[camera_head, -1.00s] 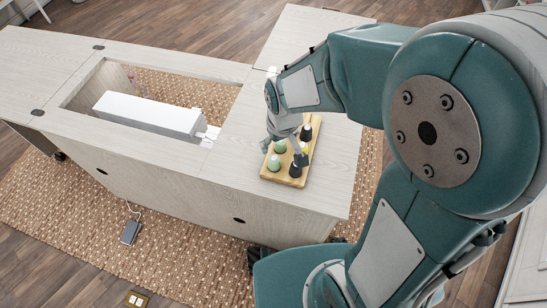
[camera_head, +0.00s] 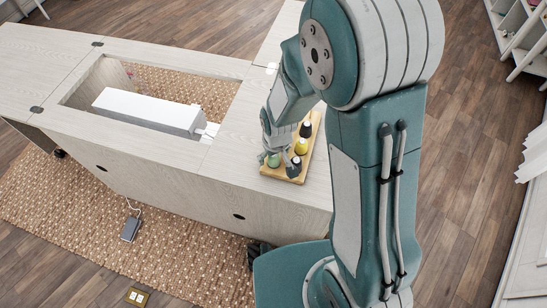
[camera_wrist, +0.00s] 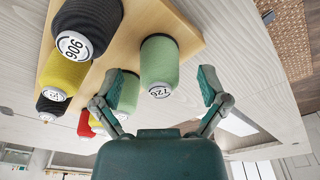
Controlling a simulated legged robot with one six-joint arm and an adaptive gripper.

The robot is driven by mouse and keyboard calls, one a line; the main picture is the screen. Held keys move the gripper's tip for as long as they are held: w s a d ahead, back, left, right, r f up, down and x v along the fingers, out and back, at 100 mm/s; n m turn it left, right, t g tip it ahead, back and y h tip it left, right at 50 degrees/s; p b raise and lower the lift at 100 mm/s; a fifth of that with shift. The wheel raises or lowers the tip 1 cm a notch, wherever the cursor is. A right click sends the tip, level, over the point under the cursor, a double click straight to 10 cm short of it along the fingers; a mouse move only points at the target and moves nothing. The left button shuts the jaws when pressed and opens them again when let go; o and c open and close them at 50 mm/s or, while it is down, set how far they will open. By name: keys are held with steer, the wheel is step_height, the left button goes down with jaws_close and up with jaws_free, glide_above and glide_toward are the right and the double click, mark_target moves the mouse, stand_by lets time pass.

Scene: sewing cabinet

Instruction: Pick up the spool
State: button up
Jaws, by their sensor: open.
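Several thread spools stand on a wooden tray (camera_head: 308,163) on the cabinet top. In the wrist view a light green spool (camera_wrist: 160,62), its label reading 726, sits ahead of my gripper (camera_wrist: 160,90), between the lines of its two spread fingers. No contact shows. A second green spool (camera_wrist: 128,95) is partly hidden behind the left finger. In the head view my gripper (camera_head: 268,155) is at the tray's left side and partly covers a green spool (camera_head: 275,160). My gripper is open and empty.
Beside the green spools are a black spool (camera_wrist: 88,25) marked 906, a yellow spool (camera_wrist: 62,72), another black spool (camera_wrist: 52,103) and a red one (camera_wrist: 84,124). A white sewing machine (camera_head: 145,110) lies in the cabinet opening to the left. Bare cabinet top lies between.

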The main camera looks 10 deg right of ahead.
steer(key=shift+f, duration=0.6)
steer(key=c, duration=0.9)
steer(key=shift+c, duration=0.2)
step_height(320, 180, up, 10)
steer(key=shift+r, duration=0.1)
steer(key=shift+w, duration=0.15)
